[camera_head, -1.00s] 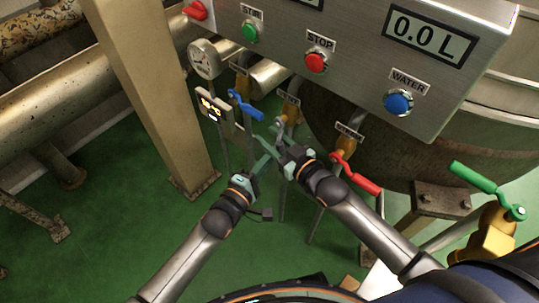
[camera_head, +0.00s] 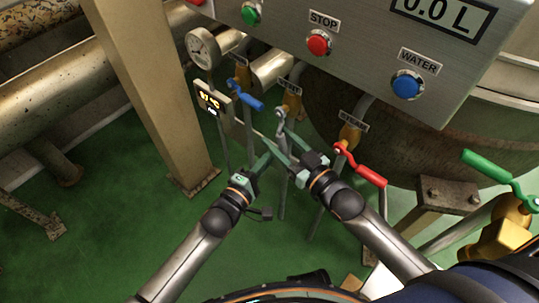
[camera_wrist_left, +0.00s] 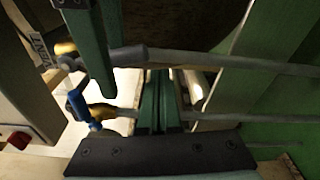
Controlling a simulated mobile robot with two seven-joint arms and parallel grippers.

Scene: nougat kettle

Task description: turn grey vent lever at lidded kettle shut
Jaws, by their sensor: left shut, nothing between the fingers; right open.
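The grey vent lever (camera_head: 280,122) hangs down from a brass valve (camera_head: 291,104) under a small label, in front of the kettle (camera_head: 340,105). My right gripper (camera_head: 279,137) is open at the lever's lower end; I cannot tell whether it touches it. My left gripper (camera_head: 267,158) is shut and empty, just below and left of the right one. In the left wrist view the lever's dark grey handle (camera_wrist_left: 130,55) passes behind a green finger of my right gripper, near the VENT label (camera_wrist_left: 38,52). My left fingers (camera_wrist_left: 157,100) are together there.
A blue lever (camera_head: 246,95) hangs to the left and a red lever (camera_head: 360,165) to the right. A green lever (camera_head: 487,166) is farther right. The button panel (camera_head: 370,50) overhangs above. A beige post (camera_head: 150,95) stands left. Green floor lies below.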

